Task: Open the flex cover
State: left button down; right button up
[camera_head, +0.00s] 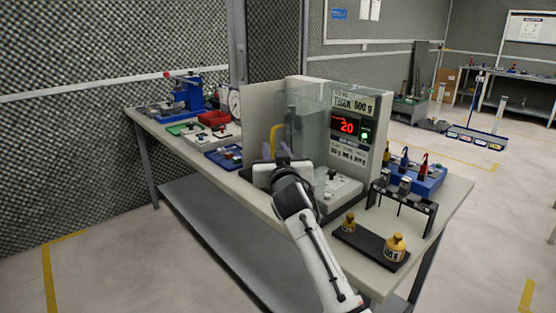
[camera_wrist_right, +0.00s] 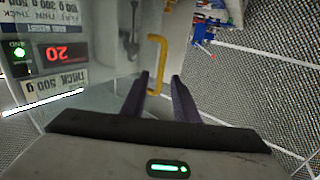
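The flex cover is a clear panel (camera_head: 308,112) on the front of a grey testing machine (camera_head: 365,90) on the bench. It carries a yellow bar handle (camera_head: 273,138). My right gripper (camera_head: 278,152) is at the handle, and my own wrist hides part of this in the head view. In the right wrist view, the yellow handle (camera_wrist_right: 157,55) stands ahead of the purple fingers (camera_wrist_right: 160,84), its lower end in line with the gap between them. The fingers are apart; contact with the handle cannot be told. The clear cover (camera_wrist_right: 105,55) fills the left there. My left gripper is not in view.
The machine's red display (camera_head: 345,126) reads 20. A weight stand (camera_head: 403,200) and brass weights (camera_head: 394,246) on a black tray sit at the right front. A blue tool tray (camera_head: 228,157), a red bin (camera_head: 213,118) and a dial gauge (camera_head: 234,103) lie to the left.

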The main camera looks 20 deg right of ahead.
jog(key=v, duration=0.7)
jog(key=shift+s, duration=0.15)
jog(key=s+a+f+n+g+y, duration=0.1)
jog(key=s+f, duration=0.4)
jog(key=f, duration=0.4)
jog(key=s+a+f+n+g+y, duration=0.15)
jog(key=s+f, duration=0.35)
jog(key=f, duration=0.5)
jog(key=s+a+f+n+g+y, duration=0.15)
jog(key=s+f, duration=0.25)
jog(key=f, duration=0.5)
jog(key=s+a+f+g+y, duration=0.1)
jog(key=s+a+f+g, duration=0.1)
jog(key=s+f, duration=0.5)
jog(key=s+a+f+g+y, duration=0.1)
jog(key=s+f, duration=0.7)
jog(key=s, duration=1)
jog(key=shift+s+a+f+n+g+y, duration=0.25)
jog(key=shift+a+n+g+y, duration=0.15)
jog(key=shift+a+g, duration=0.4)
